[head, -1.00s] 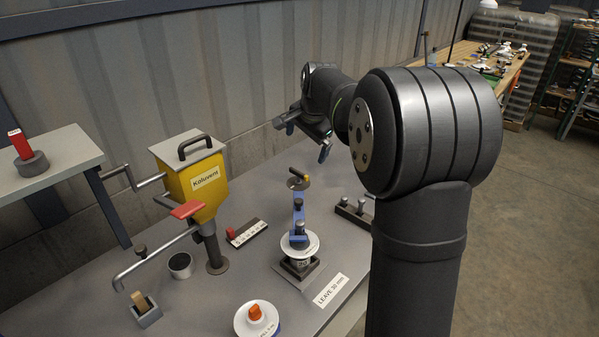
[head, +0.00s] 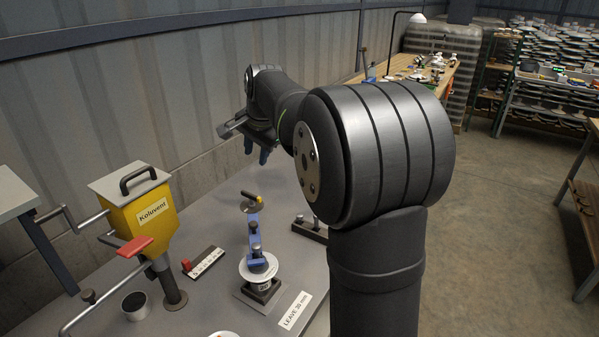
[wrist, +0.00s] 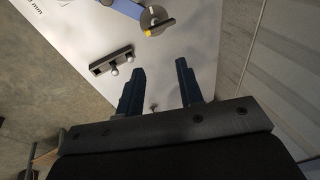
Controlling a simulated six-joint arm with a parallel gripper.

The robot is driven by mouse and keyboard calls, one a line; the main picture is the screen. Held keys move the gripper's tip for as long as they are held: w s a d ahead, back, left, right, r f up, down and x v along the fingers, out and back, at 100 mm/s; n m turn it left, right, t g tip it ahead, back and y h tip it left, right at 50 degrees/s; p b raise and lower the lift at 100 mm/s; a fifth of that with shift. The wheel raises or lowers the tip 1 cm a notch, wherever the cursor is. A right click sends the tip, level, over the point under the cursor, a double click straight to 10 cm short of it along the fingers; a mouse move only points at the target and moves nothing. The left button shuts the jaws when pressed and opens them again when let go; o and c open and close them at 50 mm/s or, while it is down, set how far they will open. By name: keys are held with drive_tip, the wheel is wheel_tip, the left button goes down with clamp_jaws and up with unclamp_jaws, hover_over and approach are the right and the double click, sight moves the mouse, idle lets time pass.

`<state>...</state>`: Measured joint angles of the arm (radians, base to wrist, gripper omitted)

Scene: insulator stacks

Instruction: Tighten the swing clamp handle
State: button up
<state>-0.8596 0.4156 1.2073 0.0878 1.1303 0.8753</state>
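The swing clamp (head: 254,235) has a blue arm and stands upright on the bench over a white disc. Its handle (head: 251,197) is a short dark bar with a yellow end, above a round plate at the clamp's far end. In the wrist view the handle (wrist: 160,27) lies at the top, beyond my fingertips. My gripper (head: 256,153) is in the air above and behind the handle, apart from it. In the wrist view my gripper (wrist: 160,65) shows two separated blue fingers with nothing between them.
A dark block with pegs (head: 309,230) stands right of the clamp; it also shows in the wrist view (wrist: 111,61). A yellow Koluveni box (head: 150,212) with a red-handled crank stands left. A ruler block (head: 205,262) and a "LEAVE 30 mm" label (head: 295,310) lie on the bench.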

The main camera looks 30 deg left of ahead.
wheel_tip(320, 180, down, 10)
drive_tip(key=s+d+m+g+y, duration=0.1)
drive_tip(key=s+d+m+g, duration=0.15)
drive_tip(key=g, duration=0.25)
drive_tip(key=m+t+y, duration=0.3)
drive_tip(key=m+y, duration=1)
drive_tip(key=m, duration=0.2)
approach(242, 192)
drive_tip(key=shift+m, duration=0.25)
drive_tip(key=a, duration=0.7)
drive_tip(key=shift+w+f, duration=0.25)
drive_tip(key=shift+w, duration=0.05)
clamp_jaws()
